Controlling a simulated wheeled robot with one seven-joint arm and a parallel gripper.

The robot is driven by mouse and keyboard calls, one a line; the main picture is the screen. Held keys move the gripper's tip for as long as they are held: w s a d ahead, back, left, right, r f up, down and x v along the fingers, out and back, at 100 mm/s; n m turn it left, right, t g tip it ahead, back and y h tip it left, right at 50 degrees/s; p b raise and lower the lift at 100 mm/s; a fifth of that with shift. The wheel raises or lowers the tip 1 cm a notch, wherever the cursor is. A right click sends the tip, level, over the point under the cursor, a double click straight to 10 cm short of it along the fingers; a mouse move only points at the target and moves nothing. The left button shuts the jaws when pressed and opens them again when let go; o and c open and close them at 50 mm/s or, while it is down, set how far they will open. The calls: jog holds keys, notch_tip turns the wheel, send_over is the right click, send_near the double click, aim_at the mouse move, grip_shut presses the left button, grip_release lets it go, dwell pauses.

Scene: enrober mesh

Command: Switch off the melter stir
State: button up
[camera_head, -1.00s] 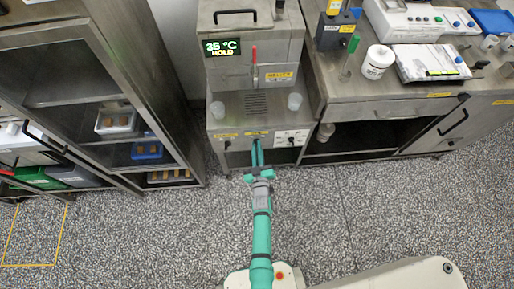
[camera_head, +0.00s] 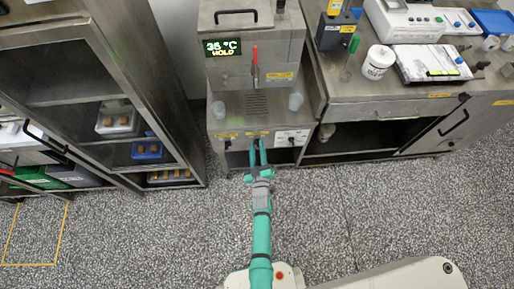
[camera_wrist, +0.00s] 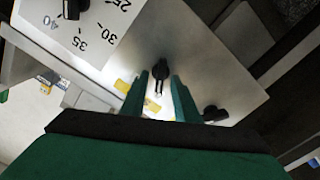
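The melter (camera_head: 256,85) is a steel cabinet at the top middle of the head view, its display reading 35 °C HOLD. Its lower front panel carries black knobs under small labels too small to read. My gripper (camera_head: 257,143) is at the middle of this panel. In the wrist view, a black switch knob (camera_wrist: 160,73) shows between the fingertips of my gripper (camera_wrist: 161,80), with a gap around it. The fingers are apart; contact with the knob cannot be seen. Another black knob (camera_wrist: 212,113) is to the right.
A white dial plate (camera_head: 291,137) with a knob is right of my gripper; its numbers show in the wrist view. A rack (camera_head: 120,100) is at left, a bench (camera_head: 400,105) at right. The floor (camera_head: 150,235) is clear.

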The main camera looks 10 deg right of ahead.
jog(key=s+a, duration=0.1)
jog(key=s, duration=0.9)
jog(key=shift+s+a, duration=0.2)
jog(key=shift+s, duration=0.15)
jog(key=s+a+r+m+g, duration=0.1)
jog(key=s+a+r, duration=0.2)
jog(key=s+r, duration=0.35)
jog(key=s+a+r+m, duration=0.1)
jog(key=s+a+r, duration=0.25)
jog(key=s, duration=0.65)
jog(key=s+a+r+m+y, duration=0.1)
jog(key=s+r, duration=0.3)
jog(key=r, duration=0.4)
jog(key=s+a+r+m+g+y, duration=0.1)
jog(key=s+a+r, duration=0.1)
jog(key=s+r, duration=0.3)
notch_tip(320, 180, up, 3)
jog(key=shift+s+r+m, duration=0.1)
jog(key=shift+s+m, duration=0.15)
jog(key=shift+m, duration=0.05)
